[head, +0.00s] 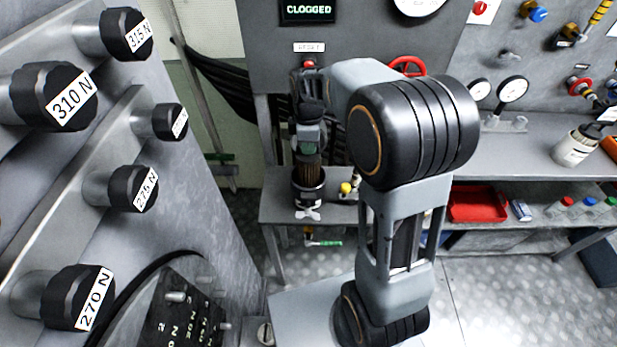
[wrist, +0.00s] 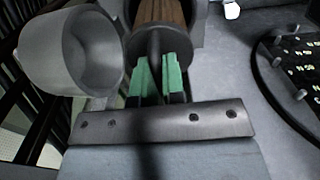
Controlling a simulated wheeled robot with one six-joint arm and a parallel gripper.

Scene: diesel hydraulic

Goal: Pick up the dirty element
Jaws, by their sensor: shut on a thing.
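The dirty element is a brown pleated cylinder (head: 308,172) below my gripper (head: 308,150) in the head view. Its lower part is hidden inside a dark open canister (head: 308,203) on the bench. In the wrist view the brown element (wrist: 162,12) shows at the top, with a dark rounded end and stem toward me. The green fingertips of my gripper (wrist: 161,78) are closed on that stem. A display (head: 308,10) above reads "CLOGGED".
A grey hollow cup (wrist: 80,52) is close left of the fingers in the wrist view. A yellow-knobbed part (head: 347,188) stands right of the canister. A red tray (head: 478,205) lies on the lower shelf. Labelled weights (head: 55,95) fill the left side.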

